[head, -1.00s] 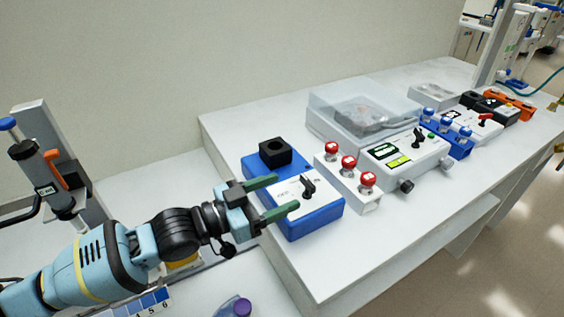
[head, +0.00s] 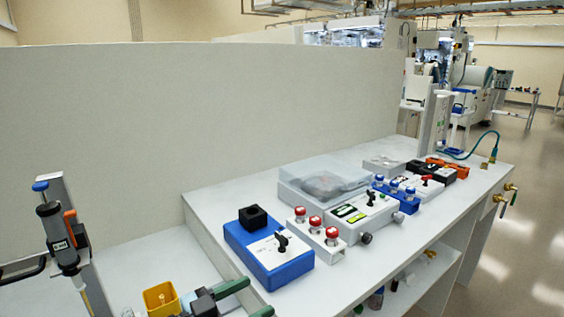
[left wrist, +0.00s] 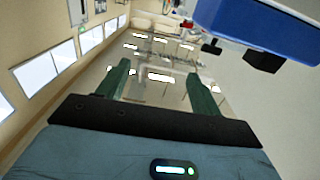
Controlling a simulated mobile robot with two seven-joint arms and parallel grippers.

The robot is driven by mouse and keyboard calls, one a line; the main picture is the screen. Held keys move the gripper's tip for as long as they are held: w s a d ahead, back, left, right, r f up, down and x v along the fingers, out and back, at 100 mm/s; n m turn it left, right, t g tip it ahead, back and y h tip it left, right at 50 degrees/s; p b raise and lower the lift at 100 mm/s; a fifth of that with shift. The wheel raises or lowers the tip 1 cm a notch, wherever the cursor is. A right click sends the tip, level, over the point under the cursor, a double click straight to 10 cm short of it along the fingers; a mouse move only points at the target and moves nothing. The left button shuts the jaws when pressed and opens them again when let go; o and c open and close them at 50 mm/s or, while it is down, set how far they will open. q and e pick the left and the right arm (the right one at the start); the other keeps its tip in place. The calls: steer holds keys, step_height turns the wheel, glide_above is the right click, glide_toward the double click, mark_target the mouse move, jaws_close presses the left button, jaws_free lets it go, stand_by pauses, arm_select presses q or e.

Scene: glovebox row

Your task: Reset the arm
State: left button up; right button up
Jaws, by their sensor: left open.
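My left gripper (head: 250,300) is at the bottom edge of the head view, below and in front of the blue box. Its two green fingers are spread apart with nothing between them. In the left wrist view the same gripper (left wrist: 160,85) shows open and empty. The blue box (head: 290,268) has a white top panel, a black knob and a black block; its blue side also fills the upper right of the left wrist view (left wrist: 250,22). The gripper and the box are apart. Most of my left arm is out of the head view. My right gripper is not seen.
Red-capped vials in a white rack (head: 329,251), a grey device with a green display (head: 358,215) and a clear-lidded case (head: 305,180) stand on the white bench (head: 350,282). A pipette on a stand (head: 62,238) and a yellow container (head: 160,298) are at lower left.

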arm_select(q)
steer(key=s+a+f+n+g+y, duration=0.25)
steer(key=s+f+n+y, duration=0.4)
steer(key=s+f, duration=1.25)
steer(key=s+a+f+n+g+y, duration=0.1)
steer(key=s+a+f+g+y, duration=0.15)
steer(key=s+a, duration=0.45)
steer(key=s+a+f+n+g+y, duration=0.1)
steer(key=s+a+f+g+y, duration=0.2)
steer(key=s, duration=0.8)
steer(key=s+a+f+n+g+y, duration=0.15)
steer(key=s+a+g, duration=0.3)
steer(key=s, duration=0.45)
steer(key=w+d+f+t+p, duration=0.1)
steer(key=w+t+p, duration=0.1)
steer(key=w+t, duration=0.3)
steer(key=w+d+f+m+t+p, duration=0.1)
steer(key=w+d+t+p, duration=0.1)
steer(key=w+t, duration=0.3)
steer(key=shift+w+f+t+h+p, duration=0.25)
steer(key=shift+w+t+h+p, duration=0.15)
steer(key=shift+w+p, duration=0.4)
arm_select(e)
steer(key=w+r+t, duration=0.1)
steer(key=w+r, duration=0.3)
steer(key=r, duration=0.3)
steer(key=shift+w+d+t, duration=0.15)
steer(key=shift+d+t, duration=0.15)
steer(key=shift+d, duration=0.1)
